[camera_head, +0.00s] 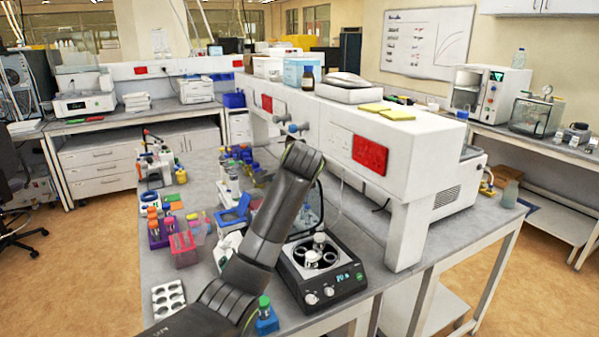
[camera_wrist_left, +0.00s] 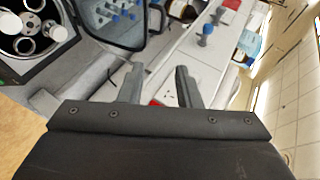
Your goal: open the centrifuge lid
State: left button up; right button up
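The centrifuge (camera_head: 343,288) is a dark box with knobs and a small display on its front. Its round bowl is uncovered and shows the rotor with white-capped tubes. Its clear, dark-framed lid (camera_head: 314,207) stands raised at the back, partly hidden by my left arm. In the left wrist view the bowl (camera_wrist_left: 32,32) is at the top left, with the raised lid (camera_wrist_left: 112,22) beside it. My left gripper (camera_wrist_left: 158,85) is open and empty, apart from the lid. In the head view its fingers are hidden behind my arm. My right gripper is not in view.
A long white shelf unit (camera_head: 405,160) with a red panel stands to the right behind the centrifuge. Tube racks (camera_head: 183,247) and a white tray with round wells (camera_head: 168,297) lie to the left.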

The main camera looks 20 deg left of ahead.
pick_arm(q)
jog(key=shift+b+v, duration=0.35)
jog(key=shift+v, duration=1.25)
jog(key=shift+c, duration=0.4)
